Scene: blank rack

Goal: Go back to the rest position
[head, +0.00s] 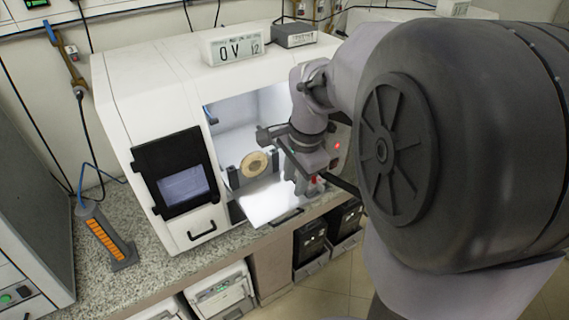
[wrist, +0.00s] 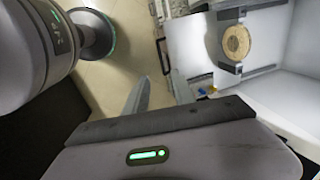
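My gripper (head: 283,160) is in front of the open, lit chamber of a white machine (head: 125,85), near the right side of the opening. In the wrist view my gripper (wrist: 160,88) has its two fingers apart, with nothing between them. A round tan disc (head: 254,164) sits in a dark holder inside the chamber, apart from my gripper. The disc also shows in the wrist view (wrist: 236,42), clamped between dark jaws, to the right of the fingers. My arm hides part of the machine's right side.
The machine stands on a speckled counter (head: 135,284). Its dark windowed door panel (head: 183,185) is left of the opening. An orange-and-grey strip (head: 105,238) stands on the counter at left. A display box (head: 233,47) is on top. Dark bins (head: 309,244) stand below.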

